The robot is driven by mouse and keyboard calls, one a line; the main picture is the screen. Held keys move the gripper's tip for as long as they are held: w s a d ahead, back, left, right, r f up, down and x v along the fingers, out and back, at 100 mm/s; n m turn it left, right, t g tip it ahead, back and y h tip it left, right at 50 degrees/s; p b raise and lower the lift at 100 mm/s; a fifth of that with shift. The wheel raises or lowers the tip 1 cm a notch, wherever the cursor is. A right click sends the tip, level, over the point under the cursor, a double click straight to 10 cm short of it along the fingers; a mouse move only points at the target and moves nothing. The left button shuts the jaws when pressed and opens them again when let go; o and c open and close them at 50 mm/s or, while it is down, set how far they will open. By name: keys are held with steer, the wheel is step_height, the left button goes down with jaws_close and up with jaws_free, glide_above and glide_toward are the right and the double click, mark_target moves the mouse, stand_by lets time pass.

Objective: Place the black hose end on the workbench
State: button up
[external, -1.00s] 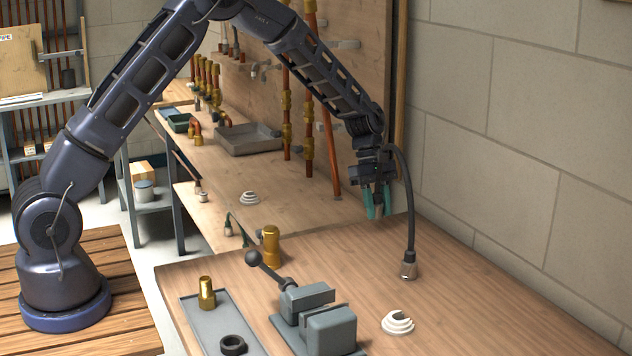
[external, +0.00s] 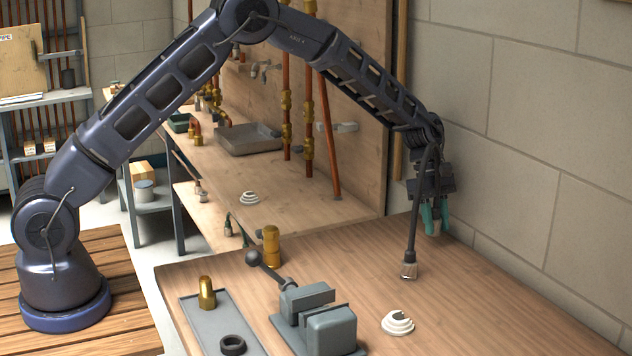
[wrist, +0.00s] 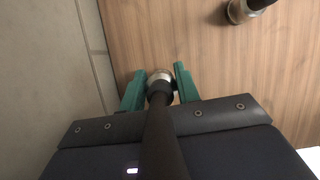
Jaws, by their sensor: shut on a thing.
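My gripper (external: 434,222) is shut on the black hose end, over the far right part of the workbench (external: 480,290) near the block wall. In the wrist view the hose end's metal fitting (wrist: 161,78) sits between the teal fingers (wrist: 158,90), with black hose running back toward the camera. The external view shows only a little of this fitting (external: 433,229); whether it touches the bench cannot be told. The black hose (external: 414,215) also hangs down to a second metal fitting (external: 409,270), which stands on the bench nearer the camera and shows at the wrist view's top right (wrist: 238,11).
A grey vise (external: 325,325) and a white ringed piece (external: 397,322) are on the bench nearer the camera. A grey tray (external: 210,325) with a brass fitting (external: 207,293) is at left. The block wall (external: 530,150) stands close on the right. Bench around the hose is clear.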

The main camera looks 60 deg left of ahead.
mark_target(447, 254)
steer(key=shift+w+d, duration=0.3)
steer(key=shift+d, duration=0.25)
steer(key=shift+w+d, duration=0.3)
steer(key=shift+d, duration=0.25)
steer(key=shift+w+f, duration=0.1)
steer(key=shift+f, duration=1.65)
steer(key=shift+f, duration=0.15)
steer(key=o, duration=1)
